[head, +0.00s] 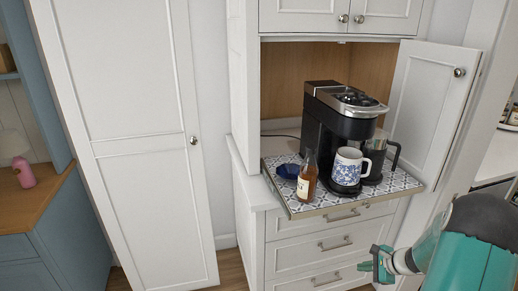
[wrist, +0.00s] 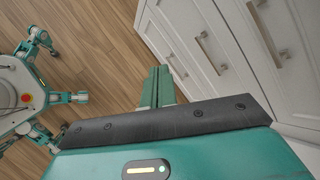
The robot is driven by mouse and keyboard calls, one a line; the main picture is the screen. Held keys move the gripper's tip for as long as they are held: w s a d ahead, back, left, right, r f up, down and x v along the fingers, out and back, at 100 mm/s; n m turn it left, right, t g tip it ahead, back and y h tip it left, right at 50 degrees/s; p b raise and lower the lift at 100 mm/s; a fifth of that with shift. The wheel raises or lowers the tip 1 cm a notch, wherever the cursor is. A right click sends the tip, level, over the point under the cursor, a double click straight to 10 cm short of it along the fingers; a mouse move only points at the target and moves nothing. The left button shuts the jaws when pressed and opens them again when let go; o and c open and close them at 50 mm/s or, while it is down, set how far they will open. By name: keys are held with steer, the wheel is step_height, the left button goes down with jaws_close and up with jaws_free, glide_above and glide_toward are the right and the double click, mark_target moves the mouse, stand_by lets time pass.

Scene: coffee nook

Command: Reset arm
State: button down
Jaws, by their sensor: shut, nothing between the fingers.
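My gripper (head: 376,264) is teal and shows at the lower right of the head view, in front of the lower drawers. It is shut and holds nothing. In the wrist view its closed fingers (wrist: 157,88) point away over the wooden floor, left of the white drawer fronts. My arm comes in from the right edge of the head view.
A pull-out tray (head: 302,209) holds a coffee maker (head: 345,115), a blue-and-white mug (head: 348,168), a brown bottle (head: 307,178) and a blue bowl (head: 288,171). An open cabinet door (head: 430,100) stands at right. Drawers (head: 325,243) are below.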

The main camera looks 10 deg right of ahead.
steer(key=s+a+r+n+g, duration=0.35)
steer(key=a+r+n, duration=0.75)
steer(key=a+r, duration=0.85)
steer(key=s+a+r+n+h, duration=0.1)
steer(key=s+a+r+n, duration=0.2)
steer(key=s, duration=0.3)
steer(key=s+a+r+n+t+h, duration=0.1)
steer(key=s+a+r+n+h, duration=0.1)
steer(key=s, duration=0.4)
steer(key=s+a+r+n+t+h, duration=0.1)
steer(key=s+a+r+n, duration=0.3)
steer(key=s+r, duration=0.2)
steer(key=shift+s+r+n+h, duration=0.2)
steer(key=shift+n+h, duration=0.1)
steer(key=shift+n, duration=0.1)
